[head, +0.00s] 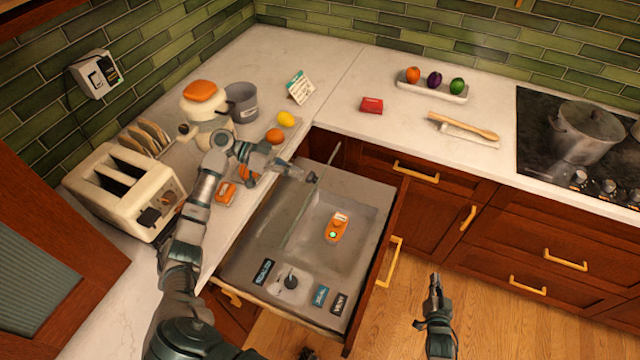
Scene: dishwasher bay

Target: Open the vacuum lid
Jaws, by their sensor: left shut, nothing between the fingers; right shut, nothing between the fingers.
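The vacuum drawer (240,262) is pulled out below the counter, with a grey metal top. A recessed basin (362,253) in it holds an orange item with a white top and a green spot (337,229). A see-through lid seems to lie over or beside the basin, but its outline is too faint to tell how it stands. My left gripper (313,179) is shut and empty, above the drawer's back part near the counter edge. Whether it touches anything is unclear. My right gripper (434,284) is shut and empty, above the floor to the right of the drawer.
A control knob (290,282) and labels are at the drawer's front. Wooden cabinets with yellow handles (415,172) line the right.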

